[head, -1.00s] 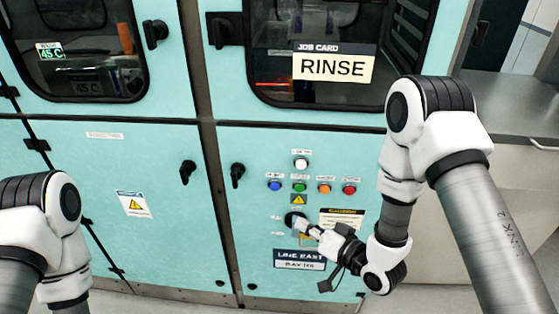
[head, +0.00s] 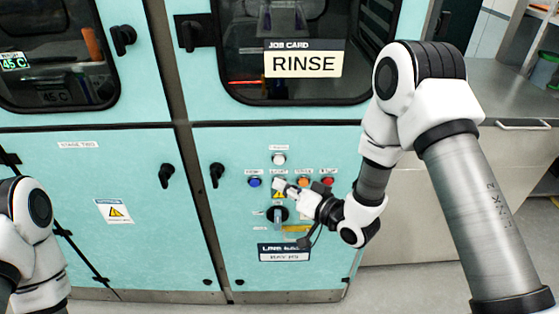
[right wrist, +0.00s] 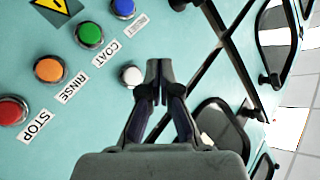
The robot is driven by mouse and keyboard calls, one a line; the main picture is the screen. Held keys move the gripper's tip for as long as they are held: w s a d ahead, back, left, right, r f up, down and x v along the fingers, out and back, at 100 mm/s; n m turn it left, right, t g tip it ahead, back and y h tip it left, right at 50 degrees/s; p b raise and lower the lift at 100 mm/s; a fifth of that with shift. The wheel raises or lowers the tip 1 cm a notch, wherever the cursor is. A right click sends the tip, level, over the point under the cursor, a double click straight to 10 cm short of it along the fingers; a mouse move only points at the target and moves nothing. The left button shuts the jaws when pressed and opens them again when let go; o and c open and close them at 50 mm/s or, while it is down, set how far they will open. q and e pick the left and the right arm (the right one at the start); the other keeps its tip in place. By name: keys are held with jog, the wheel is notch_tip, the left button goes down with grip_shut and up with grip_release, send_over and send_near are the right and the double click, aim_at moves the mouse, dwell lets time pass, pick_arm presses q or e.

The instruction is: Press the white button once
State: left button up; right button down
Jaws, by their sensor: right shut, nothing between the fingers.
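The white button (head: 278,158) sits at the top of the teal control panel, above a row of coloured buttons. It also shows in the right wrist view (right wrist: 131,76), just left of the fingertips and apart from them in the picture. My right gripper (head: 279,184) is shut and empty, in front of the coloured row and below the white button. Its closed fingers also show in the right wrist view (right wrist: 157,68). The green button is hidden in the head view behind the gripper. My left gripper is out of view.
A blue button (head: 254,182), an orange button (right wrist: 48,70), a red button (head: 328,183) and a green button (right wrist: 89,35) are close by. A black knob (head: 279,213) is below them. Black door handles (head: 216,175) stick out at the left. A job card (head: 303,63) reads RINSE.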

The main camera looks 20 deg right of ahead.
aim_at(266, 160)
jog(key=shift+w+d, duration=0.25)
jog(key=shift+w, duration=0.65)
jog(key=shift+w+d, duration=0.2)
jog(key=shift+w, duration=0.65)
jog(key=shift+w+d, duration=0.25)
jog(key=shift+w, duration=0.65)
jog(key=shift+w, duration=0.15)
jog(key=shift+w+d, duration=0.1)
jog(key=shift+w, duration=0.15)
jog(key=shift+w+d, duration=0.15)
jog(key=shift+w, duration=0.3)
jog(key=shift+s+a, duration=0.25)
jog(key=shift+s, duration=0.6)
jog(key=shift+s, duration=0.1)
